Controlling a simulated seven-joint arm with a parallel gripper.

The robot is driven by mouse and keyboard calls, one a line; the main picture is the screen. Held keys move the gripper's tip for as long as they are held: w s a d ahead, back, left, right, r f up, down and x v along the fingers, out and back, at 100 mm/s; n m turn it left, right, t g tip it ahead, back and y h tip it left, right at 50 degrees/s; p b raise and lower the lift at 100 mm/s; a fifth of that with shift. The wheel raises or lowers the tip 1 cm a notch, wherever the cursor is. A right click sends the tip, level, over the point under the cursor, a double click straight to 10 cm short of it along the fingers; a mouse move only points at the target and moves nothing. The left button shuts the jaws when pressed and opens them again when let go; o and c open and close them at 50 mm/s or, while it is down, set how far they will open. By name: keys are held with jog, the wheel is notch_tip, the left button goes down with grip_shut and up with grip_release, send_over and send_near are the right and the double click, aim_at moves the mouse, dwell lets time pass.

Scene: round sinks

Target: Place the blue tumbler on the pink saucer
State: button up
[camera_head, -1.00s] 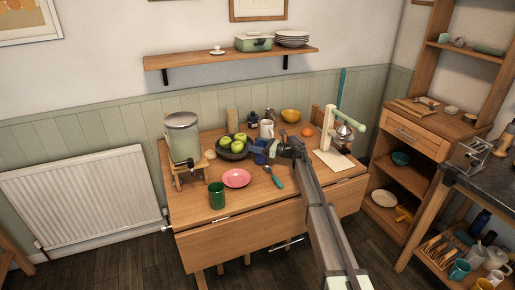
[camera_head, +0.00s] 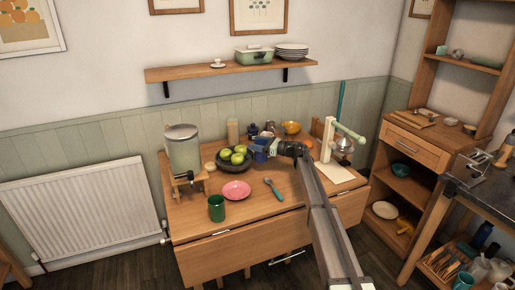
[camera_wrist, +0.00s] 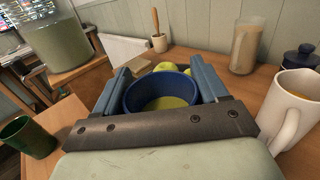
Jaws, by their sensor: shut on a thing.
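The blue tumbler (camera_wrist: 160,90) is between the two fingers of my gripper (camera_wrist: 165,88) in the wrist view, and the gripper is shut on it. Its open rim faces the camera and green shows through inside it. In the head view the blue tumbler (camera_head: 261,152) is at the end of my gripper (camera_head: 268,149), partly hidden, just right of the fruit bowl. The pink saucer (camera_head: 236,190) lies flat and empty on the table, in front of the bowl and left of my gripper. The saucer does not show in the wrist view.
A dark bowl of green apples (camera_head: 234,158) stands behind the saucer. A green cup (camera_head: 216,208) stands at the saucer's front left, a teal spoon (camera_head: 273,189) to its right. A drink dispenser (camera_head: 184,150) stands at left.

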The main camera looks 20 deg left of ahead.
jog(key=shift+r, duration=0.4)
jog(key=shift+s+a+r, duration=0.15)
jog(key=shift+s+a, duration=0.1)
jog(key=shift+a, duration=0.1)
jog(key=shift+s+a+g, duration=0.3)
jog(key=shift+s+a, duration=0.8)
jog(key=shift+s, duration=3.1)
jog(key=shift+s+a+g, duration=0.3)
jog(key=shift+s+a, duration=0.75)
jog(key=shift+s, duration=3.15)
jog(key=shift+n, duration=0.4)
jog(key=shift+f, duration=4.4)
jog(key=shift+f, duration=0.1)
jog(key=o, duration=1.7)
